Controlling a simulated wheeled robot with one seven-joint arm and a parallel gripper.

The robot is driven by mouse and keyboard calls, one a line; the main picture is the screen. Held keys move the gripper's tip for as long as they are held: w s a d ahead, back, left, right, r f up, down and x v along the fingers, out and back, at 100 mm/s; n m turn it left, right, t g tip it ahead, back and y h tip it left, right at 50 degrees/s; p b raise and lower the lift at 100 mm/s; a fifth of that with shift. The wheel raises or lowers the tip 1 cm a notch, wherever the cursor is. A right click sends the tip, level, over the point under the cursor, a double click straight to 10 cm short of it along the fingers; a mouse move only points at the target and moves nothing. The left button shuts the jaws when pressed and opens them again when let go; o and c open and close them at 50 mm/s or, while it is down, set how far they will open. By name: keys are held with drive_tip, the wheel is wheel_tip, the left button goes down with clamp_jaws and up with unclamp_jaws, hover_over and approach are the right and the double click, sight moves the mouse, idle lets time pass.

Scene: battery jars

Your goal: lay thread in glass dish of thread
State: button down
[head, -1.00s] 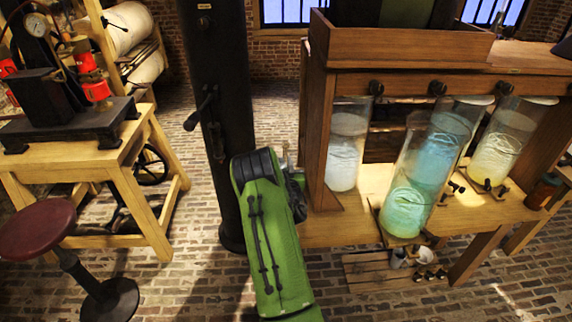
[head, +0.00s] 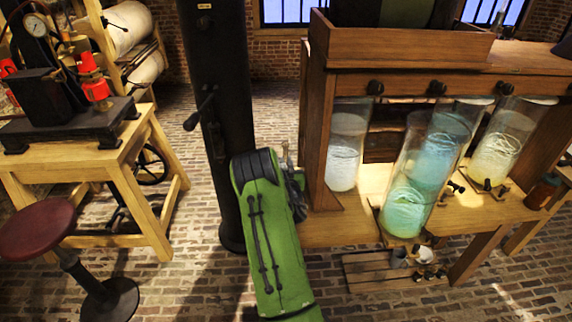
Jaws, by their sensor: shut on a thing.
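My green arm (head: 270,240) rises from the bottom middle of the head view to a dark joint beside the black column. A small grey and dark metal part (head: 289,166) shows just behind its right edge; I cannot tell what it is. I cannot make out any gripper fingers; the far end of my arm is hidden behind its green link. I do not see the thread or the glass dish of thread in this view.
A wooden bench (head: 330,232) at right bears tall glass jars (head: 420,175) with pale liquid. Small cups (head: 425,254) stand on a low slatted stand (head: 375,273). A black column (head: 222,110) stands mid-left, near a wooden table (head: 70,165) and a red stool (head: 37,228). Brick floor lies open between.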

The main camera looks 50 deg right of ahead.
sight(286, 143)
wheel_tip(286, 143, up, 8)
drive_tip(key=p, duration=0.6)
drive_tip(key=shift+r+p, duration=0.2)
drive_tip(key=shift+p, duration=0.1)
drive_tip(key=shift+f, duration=0.15)
